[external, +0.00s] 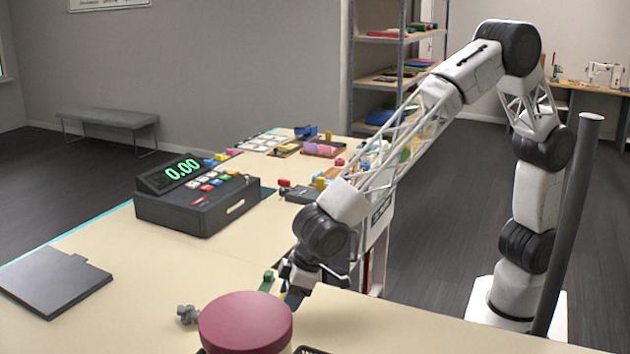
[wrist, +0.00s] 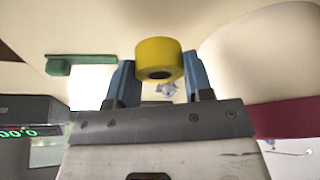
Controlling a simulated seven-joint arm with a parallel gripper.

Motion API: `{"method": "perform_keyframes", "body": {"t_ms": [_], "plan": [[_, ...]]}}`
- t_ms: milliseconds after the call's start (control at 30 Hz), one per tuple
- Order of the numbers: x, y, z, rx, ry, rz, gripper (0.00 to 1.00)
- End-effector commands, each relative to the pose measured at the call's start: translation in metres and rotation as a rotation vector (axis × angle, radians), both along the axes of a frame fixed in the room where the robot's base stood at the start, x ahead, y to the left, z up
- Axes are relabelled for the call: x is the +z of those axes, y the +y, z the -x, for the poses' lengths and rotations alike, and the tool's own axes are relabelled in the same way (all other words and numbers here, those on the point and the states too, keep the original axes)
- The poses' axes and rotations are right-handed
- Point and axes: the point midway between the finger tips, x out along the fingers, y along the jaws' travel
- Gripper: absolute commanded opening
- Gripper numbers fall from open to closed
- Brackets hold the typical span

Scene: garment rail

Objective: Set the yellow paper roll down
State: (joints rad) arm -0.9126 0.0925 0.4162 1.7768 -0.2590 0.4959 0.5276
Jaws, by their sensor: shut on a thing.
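The yellow paper roll (wrist: 158,58) is between the two blue fingers of my gripper (wrist: 160,78) in the wrist view, with the dark hole of its core showing. My gripper is shut on it. In the external view my gripper (external: 292,290) points down low over the near part of the counter, just behind the dark red round object. I cannot tell whether the roll touches the counter.
The dark red round object (external: 246,322) stands close in front of my gripper. A green object (external: 267,281) and a grey knobbed piece (external: 187,314) are nearby. A cash register (external: 198,196) and a flat grey plate (external: 52,281) lie left. The counter (external: 130,275) between them is clear.

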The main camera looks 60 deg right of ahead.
Motion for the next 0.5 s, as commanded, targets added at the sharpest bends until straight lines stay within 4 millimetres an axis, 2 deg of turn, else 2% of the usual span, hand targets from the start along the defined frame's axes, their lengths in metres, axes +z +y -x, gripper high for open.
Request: {"method": "perform_keyframes", "body": {"t_ms": [500], "plan": [[-0.04, 0.0, 0.0, 0.0, 0.001, 0.001, 0.24]]}}
